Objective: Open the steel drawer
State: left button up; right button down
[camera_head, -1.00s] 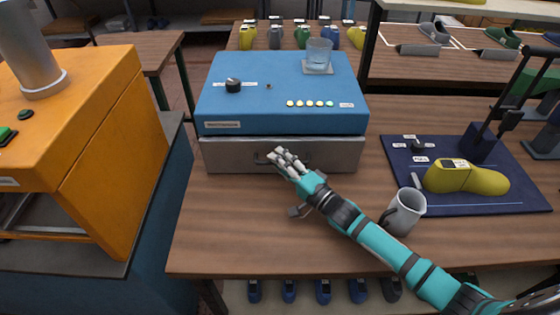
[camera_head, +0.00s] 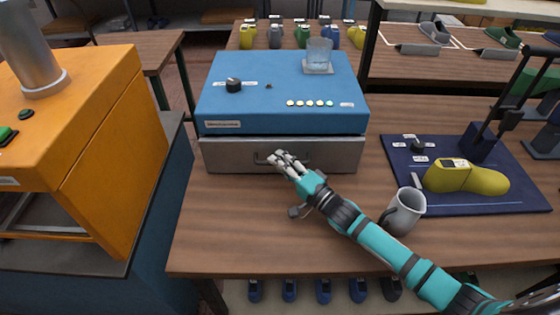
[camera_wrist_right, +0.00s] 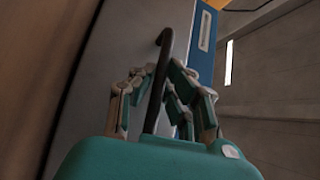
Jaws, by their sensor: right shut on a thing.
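The steel drawer (camera_head: 225,156) is a grey metal front under a blue machine housing (camera_head: 282,90) on the wooden table. It looks closed, flush or nearly flush with the housing. A dark bar handle (camera_head: 262,159) is at the middle of its front. My right gripper (camera_head: 284,160) is at the handle. In the right wrist view, the dark curved handle (camera_wrist_right: 160,75) passes between the gripper's fingers (camera_wrist_right: 165,95), which are shut on it. The drawer face (camera_wrist_right: 115,75) fills the left of that view. The fingers hide part of the handle in the head view. My left gripper is not in view.
A grey mug (camera_head: 405,210) stands close beside my right forearm. A glass (camera_head: 318,54) stands on the blue housing. A yellow shoe last (camera_head: 465,178) lies on a dark blue mat (camera_head: 520,203) at right. The table (camera_head: 235,235) before the drawer is mostly clear.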

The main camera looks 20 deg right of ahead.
jog(key=s+p, duration=0.1)
jog(key=s, duration=0.1)
jog(key=s+a+p, duration=0.1)
jog(key=s, duration=0.2)
jog(key=s+a+p, duration=0.1)
jog(key=s+p, duration=0.1)
jog(key=shift+s, duration=0.2)
jog(key=s+a+p, duration=0.1)
jog(key=s, duration=0.2)
jog(key=s+a+p, duration=0.1)
jog(key=s, duration=0.3)
jog(key=s+a+p, duration=0.1)
jog(key=s, duration=0.3)
jog(key=shift+a+f, duration=0.1)
jog(key=shift+f, duration=0.15)
jog(key=shift+s+a+f, duration=0.1)
jog(key=shift+s+a, duration=0.1)
jog(key=shift+s, duration=0.45)
jog(key=c, duration=1.5)
grip_release()
jog(key=shift+o, duration=0.6)
jog(key=shift+w, duration=0.1)
jog(key=v, duration=1.2)
